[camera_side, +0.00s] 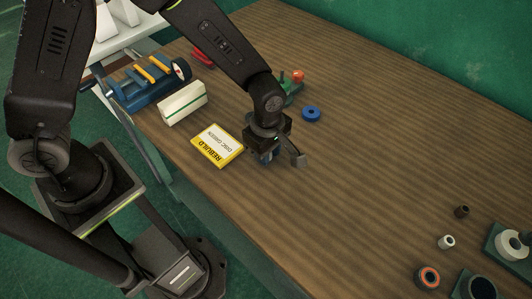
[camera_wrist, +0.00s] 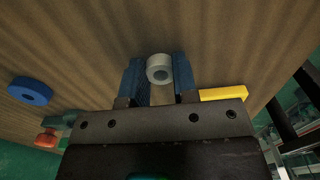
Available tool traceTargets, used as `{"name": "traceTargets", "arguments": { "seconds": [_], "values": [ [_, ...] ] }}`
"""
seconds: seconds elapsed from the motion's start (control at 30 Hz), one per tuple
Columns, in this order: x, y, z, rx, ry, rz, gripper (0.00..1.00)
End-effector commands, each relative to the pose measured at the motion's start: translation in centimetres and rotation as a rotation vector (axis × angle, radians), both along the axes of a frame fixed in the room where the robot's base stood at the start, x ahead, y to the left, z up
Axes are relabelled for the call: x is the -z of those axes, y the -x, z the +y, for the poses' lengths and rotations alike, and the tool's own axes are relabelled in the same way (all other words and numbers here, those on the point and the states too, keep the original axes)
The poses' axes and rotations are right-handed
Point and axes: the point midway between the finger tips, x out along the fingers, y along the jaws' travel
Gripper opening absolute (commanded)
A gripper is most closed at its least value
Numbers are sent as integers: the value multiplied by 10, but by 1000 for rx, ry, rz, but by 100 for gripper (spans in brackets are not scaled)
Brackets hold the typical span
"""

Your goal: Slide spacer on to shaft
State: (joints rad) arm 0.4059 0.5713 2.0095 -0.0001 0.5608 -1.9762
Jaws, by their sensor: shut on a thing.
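My gripper (camera_side: 280,158) is low over the middle of the bench, just right of the yellow card box in the side view. The spacer is hidden by the gripper in the side view. I cannot tell whether it touches the bench. No shaft can be clearly made out in either view.
A yellow box (camera_side: 217,146), white block (camera_side: 183,103) and blue fixture with yellow bars (camera_side: 150,80) stand left. A blue ring (camera_side: 312,113) and a red-knobbed green part (camera_side: 293,85) lie behind. Small rings and holders, including an orange-faced ring (camera_side: 428,276), are front right. The right middle is clear.

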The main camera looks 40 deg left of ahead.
Motion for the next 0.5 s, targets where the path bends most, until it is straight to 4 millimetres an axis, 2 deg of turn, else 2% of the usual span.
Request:
{"name": "traceTargets", "arguments": {
  "seconds": [0.27, 0.5],
  "values": [
    [-2, 0, 0, 0, 0, -1, 4],
    [-24, -1, 0, 0, 2, -4, 4]
  ]
}}
